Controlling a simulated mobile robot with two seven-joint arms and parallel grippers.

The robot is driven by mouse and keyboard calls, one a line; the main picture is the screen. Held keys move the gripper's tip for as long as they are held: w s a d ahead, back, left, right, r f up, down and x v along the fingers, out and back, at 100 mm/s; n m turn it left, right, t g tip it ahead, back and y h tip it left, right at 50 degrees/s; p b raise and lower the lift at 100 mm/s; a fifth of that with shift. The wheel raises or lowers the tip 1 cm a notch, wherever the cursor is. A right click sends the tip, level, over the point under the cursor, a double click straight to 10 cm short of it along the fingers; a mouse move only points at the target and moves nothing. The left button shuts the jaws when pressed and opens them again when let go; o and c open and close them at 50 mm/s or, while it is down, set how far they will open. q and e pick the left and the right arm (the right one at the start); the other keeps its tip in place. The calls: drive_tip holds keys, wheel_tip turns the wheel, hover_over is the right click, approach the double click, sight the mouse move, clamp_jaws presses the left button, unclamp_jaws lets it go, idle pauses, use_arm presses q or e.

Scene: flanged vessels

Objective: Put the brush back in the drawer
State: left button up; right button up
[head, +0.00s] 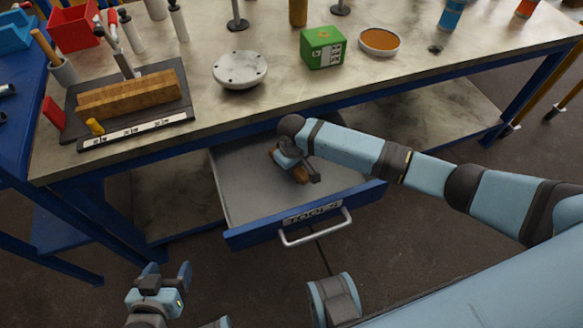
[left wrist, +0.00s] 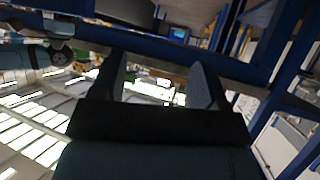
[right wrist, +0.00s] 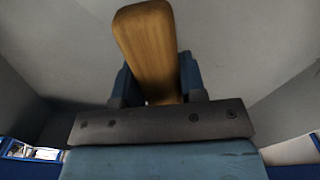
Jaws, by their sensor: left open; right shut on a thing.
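The drawer (head: 240,192) under the bench is pulled open, its blue front carrying a "TOOLS" label and a metal handle. My right gripper (head: 285,160) is inside the drawer, reaching in from the right. It is shut on the brush, whose brown wooden part (head: 301,175) shows beside the fingers. In the right wrist view the brush's wooden part (right wrist: 147,45) stands between the fingers (right wrist: 158,85), over the grey drawer floor. The bristles are hidden. My left gripper (head: 165,275) is open and empty, low in front of the bench; its fingers (left wrist: 160,85) are apart in the left wrist view.
On the bench top (head: 200,90) stand a vise-like fixture with a wooden block (head: 130,95), a round flange (head: 240,69), a green box (head: 323,47) and an orange-filled dish (head: 379,41). The drawer's left and front parts are free.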

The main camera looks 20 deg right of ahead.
drive_tip(key=shift+w+f+b, duration=0.3)
drive_tip(key=shift+w+f, duration=0.3)
drive_tip(key=shift+f, duration=0.05)
use_arm(q)
drive_tip(key=shift+w+d+r, duration=0.1)
drive_tip(key=shift+d+r, duration=0.05)
drive_tip(key=shift+r, duration=0.1)
use_arm(e)
drive_tip(key=o, duration=0.9)
drive_tip(key=shift+f, duration=0.1)
use_arm(q)
drive_tip(key=shift+f, duration=0.15)
drive_tip(key=shift+f, duration=0.1)
drive_tip(key=p, duration=0.3)
drive_tip(key=shift+s+a, duration=0.2)
drive_tip(key=shift+a, duration=0.15)
use_arm(e)
wheel_tip(320, 180, up, 12)
drive_tip(key=shift+r, duration=0.15)
use_arm(q)
drive_tip(key=shift+r, duration=0.2)
